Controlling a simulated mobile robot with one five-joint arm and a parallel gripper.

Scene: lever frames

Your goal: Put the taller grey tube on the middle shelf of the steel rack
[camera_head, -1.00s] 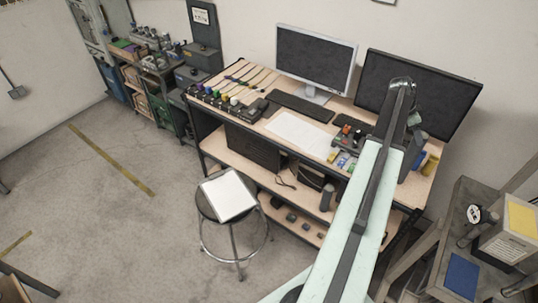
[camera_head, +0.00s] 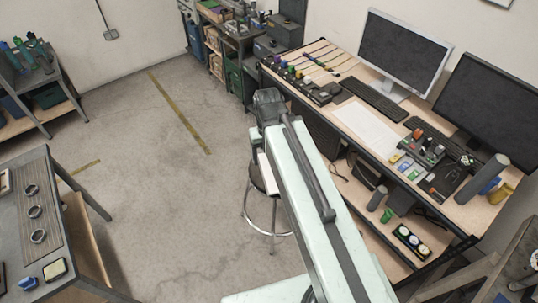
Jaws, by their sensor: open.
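A long grey tube (camera_head: 483,178) is at the right end of the desk top, appearing slanted in the picture. A shorter grey tube (camera_head: 377,198) stands on the desk's lower shelf. My gripper (camera_head: 268,103) is at the end of my raised arm, in front of the desk's left part and over the stool. It appears empty and well apart from both tubes; its fingers are hard to make out. A metal rack (camera_head: 238,48) with several loaded shelves stands at the back wall. I cannot tell for sure that it is the steel rack.
The desk (camera_head: 352,150) holds two monitors, keyboards and small parts. A stool (camera_head: 258,175) stands partly behind my arm. A table (camera_head: 75,235) is at the lower left, another shelf unit (camera_head: 45,118) behind it. The floor between is clear.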

